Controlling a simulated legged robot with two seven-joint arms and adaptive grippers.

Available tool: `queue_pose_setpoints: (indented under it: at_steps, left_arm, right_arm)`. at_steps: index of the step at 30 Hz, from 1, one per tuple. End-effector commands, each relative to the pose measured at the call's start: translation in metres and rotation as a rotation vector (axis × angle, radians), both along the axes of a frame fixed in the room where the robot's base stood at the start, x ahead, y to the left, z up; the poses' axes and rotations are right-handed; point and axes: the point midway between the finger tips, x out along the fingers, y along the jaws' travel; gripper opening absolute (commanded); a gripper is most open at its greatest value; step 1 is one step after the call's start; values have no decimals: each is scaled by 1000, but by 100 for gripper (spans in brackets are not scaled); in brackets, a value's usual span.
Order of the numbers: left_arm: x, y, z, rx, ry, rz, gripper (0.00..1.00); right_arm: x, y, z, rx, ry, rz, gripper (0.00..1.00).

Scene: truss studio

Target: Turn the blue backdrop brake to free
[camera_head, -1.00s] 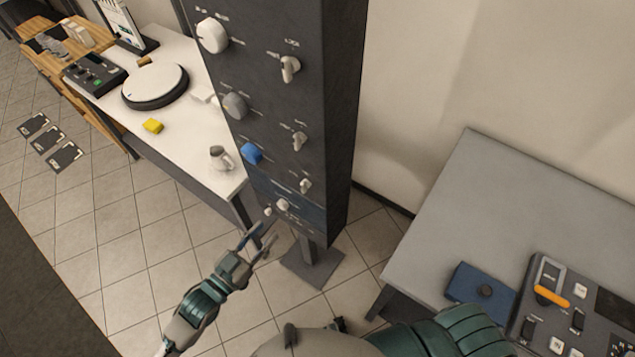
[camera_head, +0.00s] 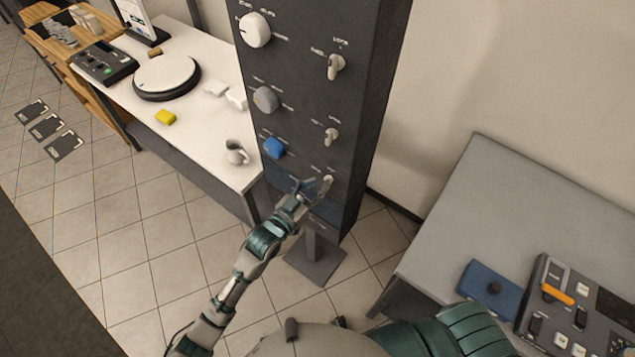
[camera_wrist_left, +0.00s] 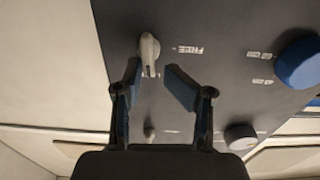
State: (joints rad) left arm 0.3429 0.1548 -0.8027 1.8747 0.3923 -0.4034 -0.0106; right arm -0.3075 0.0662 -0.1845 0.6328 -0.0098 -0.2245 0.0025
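A dark upright panel (camera_head: 300,60) carries knobs on its left and small pale levers on its right. The blue knob (camera_head: 274,147) is low on the left; it also shows at the right of the left wrist view (camera_wrist_left: 298,60). In that row a small pale lever (camera_wrist_left: 149,50) stands beside a "FREE" label (camera_wrist_left: 188,49), upside down in the wrist view. My left gripper (camera_head: 315,187) is at this lever. The wrist view shows its two fingers (camera_wrist_left: 157,79) open, with the lever's end between or just beyond the tips; contact is unclear. My right gripper is out of view.
Other levers (camera_head: 331,136) and a grey knob (camera_head: 265,98) sit higher on the panel. A white table (camera_head: 200,130) with a mug (camera_head: 236,152) is on the left. A grey table (camera_head: 500,210) with a control box (camera_head: 570,310) is on the right.

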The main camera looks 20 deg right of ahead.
Motion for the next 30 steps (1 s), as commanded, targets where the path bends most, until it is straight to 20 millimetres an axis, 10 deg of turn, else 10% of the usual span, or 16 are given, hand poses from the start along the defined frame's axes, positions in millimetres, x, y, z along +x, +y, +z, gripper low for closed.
queue_pose_setpoints:
  at_steps: [7, 11, 30]
  left_arm:
    - [3, -17, -1, 15, -1, 5, 38]
    - [4, -18, -1, 16, -1, 6, 9]
    - [5, -8, -2, 12, -1, 10, 0]
  right_arm:
    - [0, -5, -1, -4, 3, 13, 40]
    - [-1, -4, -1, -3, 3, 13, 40]
    - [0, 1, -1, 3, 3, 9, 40]
